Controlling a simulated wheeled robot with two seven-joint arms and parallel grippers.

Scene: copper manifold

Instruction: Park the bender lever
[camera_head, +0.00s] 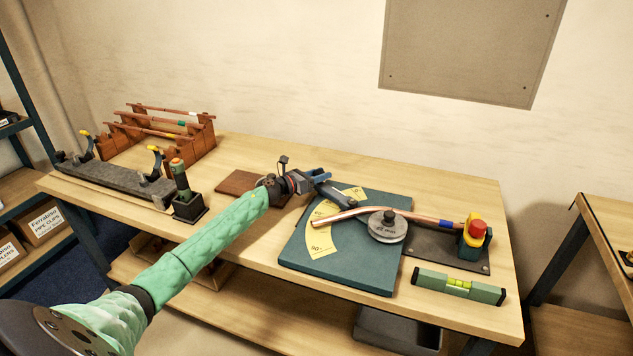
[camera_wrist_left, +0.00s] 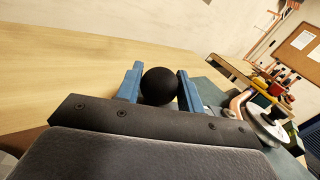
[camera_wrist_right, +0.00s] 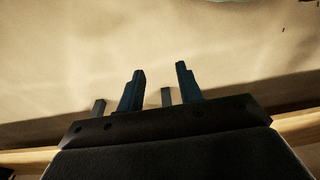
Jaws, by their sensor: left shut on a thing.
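The bender (camera_head: 388,226) has a round grey former on a teal board (camera_head: 345,268) with a yellow angle scale (camera_head: 320,240). Its lever (camera_head: 338,197) reaches from the former toward the back left. My left gripper (camera_head: 320,176) is at the lever's outer end. In the left wrist view its blue fingers hold a black ball knob (camera_wrist_left: 159,86) between them. A bent copper pipe (camera_head: 420,218) with blue and red bands lies across the former toward a clamp (camera_head: 474,232) with a red top. My right gripper (camera_wrist_right: 158,80) shows only in its own wrist view, fingers apart and empty, facing a plain wall.
A green spirit level (camera_head: 459,286) lies at the bench's front right. A brown pad (camera_head: 240,182) lies behind my left arm. A pipe rack (camera_head: 165,132), a long grey fixture (camera_head: 115,181) and a holder with a green-handled tool (camera_head: 183,185) stand at the left. The back right bench top is clear.

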